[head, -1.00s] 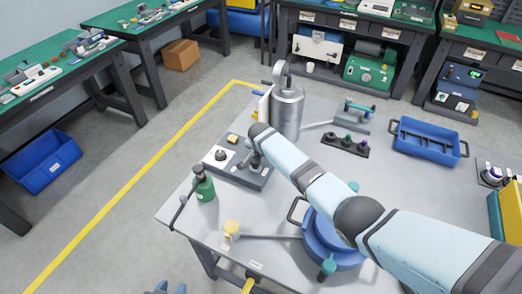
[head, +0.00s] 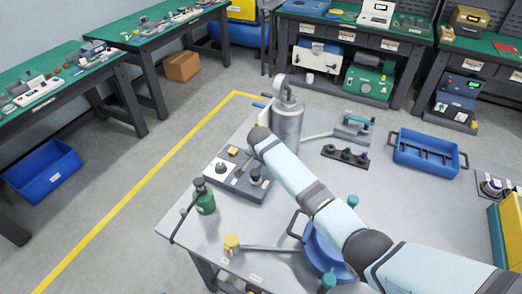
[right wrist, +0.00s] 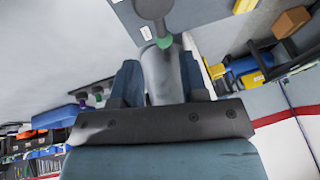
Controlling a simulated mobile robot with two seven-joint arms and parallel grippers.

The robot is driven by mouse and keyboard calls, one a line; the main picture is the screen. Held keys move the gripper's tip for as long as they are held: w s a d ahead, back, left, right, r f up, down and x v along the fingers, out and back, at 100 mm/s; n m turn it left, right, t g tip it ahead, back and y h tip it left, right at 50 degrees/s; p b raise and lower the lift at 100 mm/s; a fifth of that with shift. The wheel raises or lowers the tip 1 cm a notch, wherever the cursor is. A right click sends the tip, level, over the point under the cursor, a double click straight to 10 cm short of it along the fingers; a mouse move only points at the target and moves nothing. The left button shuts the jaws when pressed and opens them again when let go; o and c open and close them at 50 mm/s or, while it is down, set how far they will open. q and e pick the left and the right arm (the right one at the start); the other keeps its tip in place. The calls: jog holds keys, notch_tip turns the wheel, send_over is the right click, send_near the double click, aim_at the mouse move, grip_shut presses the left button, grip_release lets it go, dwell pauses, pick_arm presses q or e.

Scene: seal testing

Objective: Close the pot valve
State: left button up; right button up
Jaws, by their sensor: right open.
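The pot (head: 287,122) is a silver cylinder with a round gauge on top, standing upright at the table's far left. My left gripper is not in view.
A control box (head: 222,177) with knobs lies under my right arm's end. A green bottle (head: 205,200) stands near the table's left edge. A blue clamp ring (head: 322,250), a black knob rack (head: 345,155) and a blue tray (head: 427,160) occupy the table's right part.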

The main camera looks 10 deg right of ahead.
jog(key=v, duration=0.6)
jog(key=shift+s+r, duration=0.2)
jog(key=shift+r, duration=0.2)
